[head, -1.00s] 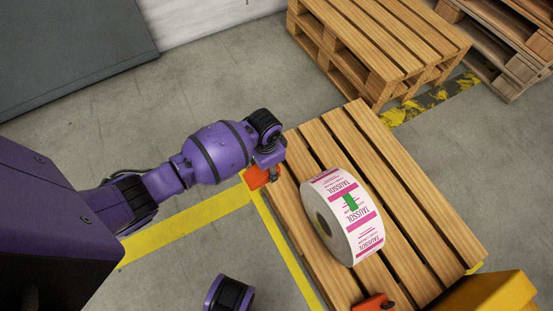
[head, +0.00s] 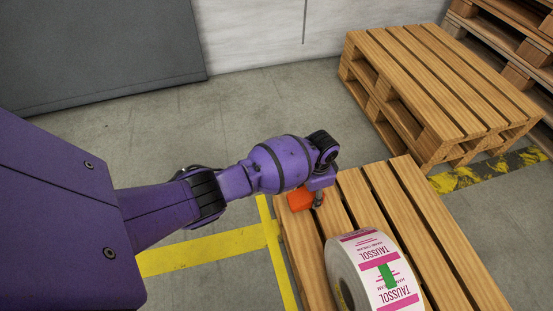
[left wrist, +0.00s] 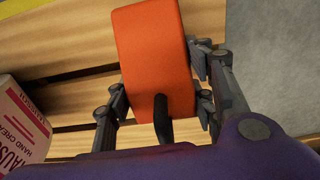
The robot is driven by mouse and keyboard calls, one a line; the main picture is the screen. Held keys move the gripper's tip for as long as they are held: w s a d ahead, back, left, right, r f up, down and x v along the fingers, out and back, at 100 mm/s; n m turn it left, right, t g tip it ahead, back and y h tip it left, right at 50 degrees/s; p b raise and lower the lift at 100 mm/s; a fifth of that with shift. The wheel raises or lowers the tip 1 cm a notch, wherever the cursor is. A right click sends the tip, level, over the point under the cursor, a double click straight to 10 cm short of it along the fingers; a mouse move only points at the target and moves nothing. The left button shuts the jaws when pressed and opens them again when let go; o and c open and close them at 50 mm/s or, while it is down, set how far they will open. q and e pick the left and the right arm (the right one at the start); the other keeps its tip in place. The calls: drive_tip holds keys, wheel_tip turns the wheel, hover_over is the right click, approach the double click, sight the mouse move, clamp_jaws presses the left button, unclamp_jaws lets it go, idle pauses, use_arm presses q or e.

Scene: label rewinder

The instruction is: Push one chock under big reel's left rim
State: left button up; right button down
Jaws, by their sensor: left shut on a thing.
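The big reel (head: 372,272), a roll of white and pink labels with a green mark, stands on its rim on the wooden pallet (head: 408,190). Its lower part is cut off by the head view's bottom edge. It also shows at the left edge of the left wrist view (left wrist: 22,125). My left gripper (head: 312,202) is at the pallet's far left corner, shut on an orange chock (head: 299,200). In the left wrist view the chock (left wrist: 152,55) lies between the two fingers, with a dark handle towards me. A gap separates chock and reel. My right gripper is out of view.
Another stacked pallet (head: 440,85) stands at the back right, with more pallets (head: 510,45) behind it. Yellow floor tape (head: 205,250) runs left of the reel's pallet. A dark grey panel (head: 95,50) is at the back left. Bare floor lies between.

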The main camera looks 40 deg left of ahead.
sight(313, 197)
use_arm(q)
drive_tip(key=shift+w+f+b, duration=0.25)
drive_tip(key=shift+f+b, duration=0.1)
drive_tip(key=shift+f, duration=0.4)
drive_tip(key=shift+w+f+b, duration=0.25)
drive_tip(key=shift+f+b, duration=0.05)
drive_tip(key=shift+f, duration=0.45)
drive_tip(key=shift+f, duration=0.1)
drive_tip(key=shift+f, duration=0.15)
drive_tip(key=o, duration=1.4)
drive_tip(key=shift+o, duration=0.2)
